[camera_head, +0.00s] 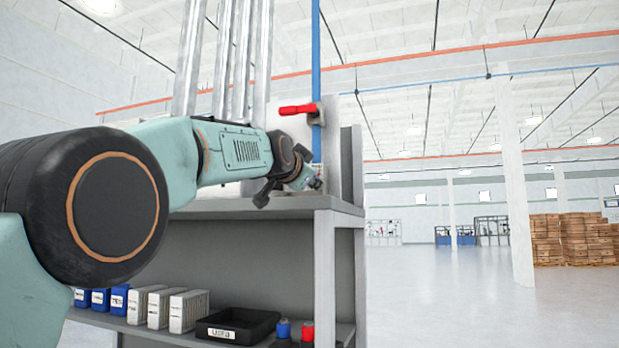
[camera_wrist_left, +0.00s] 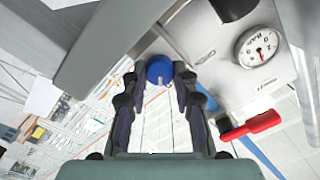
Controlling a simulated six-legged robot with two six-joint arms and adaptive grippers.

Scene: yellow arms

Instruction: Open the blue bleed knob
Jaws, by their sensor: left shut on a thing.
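The blue bleed knob (camera_wrist_left: 159,68) shows in the left wrist view, between the fingertips of my left gripper (camera_wrist_left: 158,82). The gripper is shut on it, with one finger on each side. In the head view my left gripper (camera_head: 287,184) is at the top of the grey shelf unit, near the blue pipe (camera_head: 316,60). The knob cannot be made out there behind the gripper. My right gripper is in neither view.
A red lever handle (camera_head: 297,109) sits on the pipe above the gripper; it also shows in the wrist view (camera_wrist_left: 262,122). A round gauge (camera_wrist_left: 258,47) is close by. The shelf (camera_head: 250,207) lies under the gripper. A black tray (camera_head: 237,326) and boxes stand on the lower shelf.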

